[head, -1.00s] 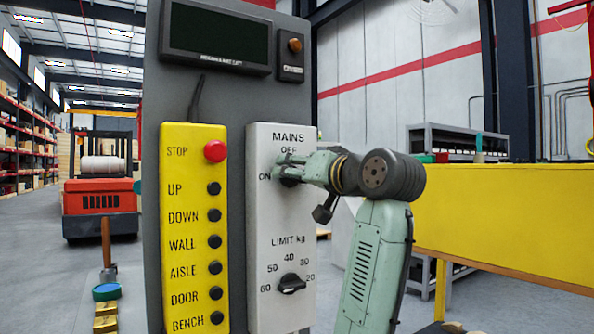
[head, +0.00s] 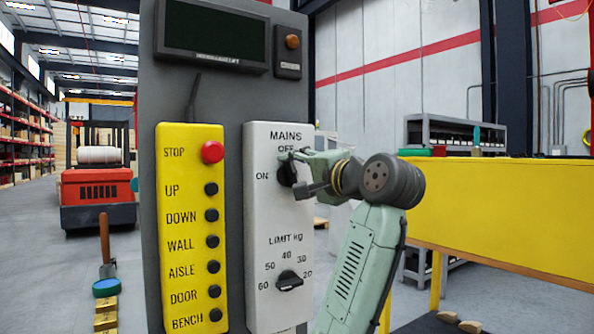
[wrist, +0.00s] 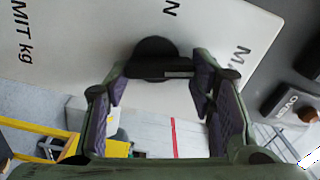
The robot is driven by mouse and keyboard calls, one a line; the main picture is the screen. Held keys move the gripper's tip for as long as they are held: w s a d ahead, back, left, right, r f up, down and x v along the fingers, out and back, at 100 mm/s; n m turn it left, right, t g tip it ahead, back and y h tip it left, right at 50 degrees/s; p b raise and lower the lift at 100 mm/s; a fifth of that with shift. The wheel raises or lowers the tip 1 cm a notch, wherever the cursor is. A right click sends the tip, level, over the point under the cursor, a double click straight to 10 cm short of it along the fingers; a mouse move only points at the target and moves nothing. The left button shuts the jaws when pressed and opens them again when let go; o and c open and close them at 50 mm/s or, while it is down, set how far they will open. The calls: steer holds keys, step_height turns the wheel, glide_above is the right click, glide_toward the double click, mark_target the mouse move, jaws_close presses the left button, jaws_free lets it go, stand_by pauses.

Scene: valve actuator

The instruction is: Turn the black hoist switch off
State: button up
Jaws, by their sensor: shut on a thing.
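The black hoist switch (head: 287,174) is the upper rotary knob on the white panel (head: 257,220), under MAINS, with OFF above it and ON at its left. My gripper (head: 291,163) reaches it from the right and partly covers it. In the wrist view, the knob's bar (wrist: 155,66) sits between the two purple-padded fingertips of my gripper (wrist: 160,78), which is shut on it. The bar lies roughly along the panel's length, from the LIMIT side towards the MAINS side. Its exact pointing is partly hidden.
A second black knob (head: 289,281), for LIMIT kg, sits below on the same panel. A yellow button box (head: 187,220) with a red STOP button (head: 212,152) stands at left. A dark display (head: 212,32) is above. A yellow barrier (head: 480,215) is behind my arm at right.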

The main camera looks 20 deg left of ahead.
steer(key=shift+m, duration=1.2)
steer(key=o, duration=1.2)
steer(key=shift+f, duration=0.1)
steer(key=shift+c, duration=0.2)
steer(key=v, duration=1.2)
